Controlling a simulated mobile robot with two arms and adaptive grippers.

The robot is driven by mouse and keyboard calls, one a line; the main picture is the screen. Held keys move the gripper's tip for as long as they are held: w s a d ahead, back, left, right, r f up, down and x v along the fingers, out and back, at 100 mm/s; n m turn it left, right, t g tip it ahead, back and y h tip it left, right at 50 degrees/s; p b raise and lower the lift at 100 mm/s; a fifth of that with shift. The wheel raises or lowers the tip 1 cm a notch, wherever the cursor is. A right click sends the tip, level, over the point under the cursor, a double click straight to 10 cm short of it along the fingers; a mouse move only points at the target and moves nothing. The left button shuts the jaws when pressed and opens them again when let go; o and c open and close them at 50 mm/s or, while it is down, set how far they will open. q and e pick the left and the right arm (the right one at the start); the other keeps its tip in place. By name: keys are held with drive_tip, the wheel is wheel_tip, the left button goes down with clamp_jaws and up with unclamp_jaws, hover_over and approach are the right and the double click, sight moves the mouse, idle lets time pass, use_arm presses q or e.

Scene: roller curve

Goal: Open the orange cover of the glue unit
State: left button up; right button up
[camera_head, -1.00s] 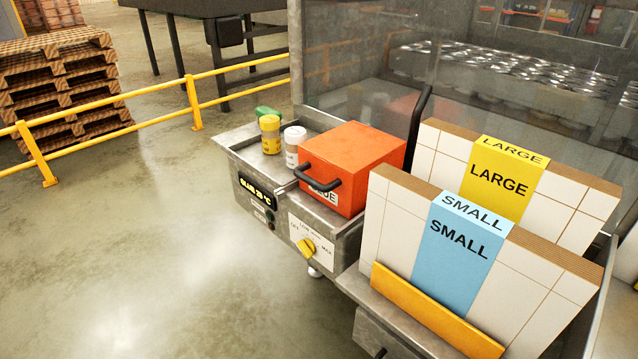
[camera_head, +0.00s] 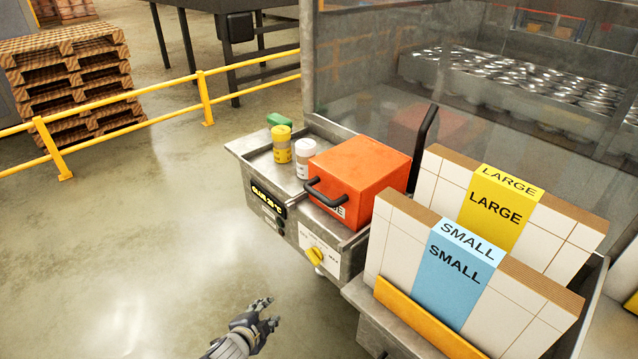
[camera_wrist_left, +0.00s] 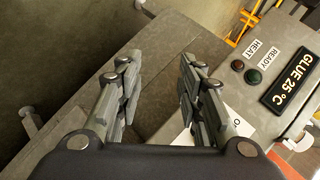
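The orange cover (camera_head: 368,172) sits closed on the metal glue unit (camera_head: 262,178), with a black handle (camera_head: 324,193) on its front side. My left gripper (camera_head: 268,312) is low in the head view, in front of and below the glue unit, apart from the cover and its handle. In the left wrist view its two fingers (camera_wrist_left: 155,75) are spread with nothing between them. The unit's panel, with a "GLUE 25 °C" display (camera_wrist_left: 289,84), shows at the right of that view. My right gripper is not in view.
SMALL (camera_head: 455,270) and LARGE (camera_head: 500,205) boards stand to the right.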

use_arm(q)
drive_tip(key=w+d+r+m+t+h+p, duration=0.1)
drive_tip(key=w+d+r+m, duration=0.15)
drive_tip(key=r, duration=0.65)
drive_tip(key=w+d+r+m+t+h+p, duration=0.1)
drive_tip(key=w+d+r+m+t, duration=0.15)
drive_tip(key=r, duration=0.75)
drive_tip(key=m+h+p, duration=0.2)
drive_tip(key=m, duration=0.1)
approach(317, 197)
drive_tip(key=shift+t, duration=0.45)
drive_tip(key=x, duration=1)
drive_tip(key=shift+w+d+f+p, duration=0.25)
drive_tip(key=shift+f+p, duration=0.1)
drive_tip(key=shift+f, duration=0.1)
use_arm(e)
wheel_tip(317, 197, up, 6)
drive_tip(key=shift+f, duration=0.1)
use_arm(q)
clamp_jaws()
